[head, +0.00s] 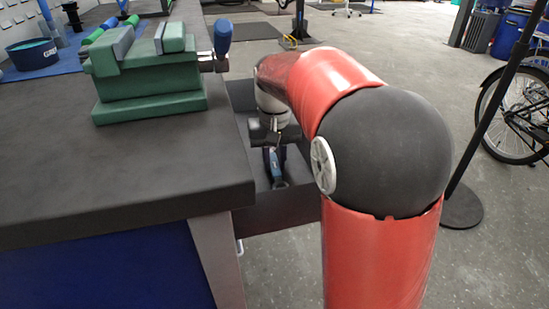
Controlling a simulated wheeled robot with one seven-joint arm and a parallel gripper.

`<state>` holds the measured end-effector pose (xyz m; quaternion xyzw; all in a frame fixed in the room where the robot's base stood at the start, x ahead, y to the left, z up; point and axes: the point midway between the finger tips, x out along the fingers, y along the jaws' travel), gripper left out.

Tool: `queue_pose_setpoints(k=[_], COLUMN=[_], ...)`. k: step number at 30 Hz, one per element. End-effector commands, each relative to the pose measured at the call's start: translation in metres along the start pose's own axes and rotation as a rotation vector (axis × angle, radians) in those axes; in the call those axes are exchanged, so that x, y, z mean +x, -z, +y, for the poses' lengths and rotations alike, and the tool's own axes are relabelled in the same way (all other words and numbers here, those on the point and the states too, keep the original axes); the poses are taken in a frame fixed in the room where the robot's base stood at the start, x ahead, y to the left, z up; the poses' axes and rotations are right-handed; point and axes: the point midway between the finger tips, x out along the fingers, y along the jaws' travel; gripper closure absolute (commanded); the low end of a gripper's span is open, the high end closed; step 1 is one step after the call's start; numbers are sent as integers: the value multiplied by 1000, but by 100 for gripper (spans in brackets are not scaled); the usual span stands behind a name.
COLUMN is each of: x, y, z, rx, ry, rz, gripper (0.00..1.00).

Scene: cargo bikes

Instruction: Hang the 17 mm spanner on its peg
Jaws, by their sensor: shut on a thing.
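My gripper (274,160) points down over an open dark drawer (288,208) at the right side of the workbench. It is shut on a slim blue and grey tool (278,178). The tool may be the 17 mm spanner, but no size mark can be read. It is low in the drawer; I cannot tell whether it touches the drawer floor. My red and black arm hides much of the drawer's right part. No peg can be made out in this view.
A green vise (150,85) with a blue handle end (222,37) stands on the workbench (120,180), close left of my gripper. A blue bowl (32,53) is at far left. A dark pole on a round base (462,208) and a bike wheel (520,118) are at right.

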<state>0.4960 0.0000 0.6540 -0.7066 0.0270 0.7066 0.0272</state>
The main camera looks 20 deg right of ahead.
Motion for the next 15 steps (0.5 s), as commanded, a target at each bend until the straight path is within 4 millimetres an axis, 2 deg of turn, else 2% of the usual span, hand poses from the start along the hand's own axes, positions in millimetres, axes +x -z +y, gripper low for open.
queue_pose_setpoints(k=[1,2,6,15], x=[3,2,2,2], y=[0,0,0,0], z=[0,0,0,0], rx=[0,0,0,0], ry=[0,0,0,0], rz=[0,0,0,0], gripper=[100,76,58,57])
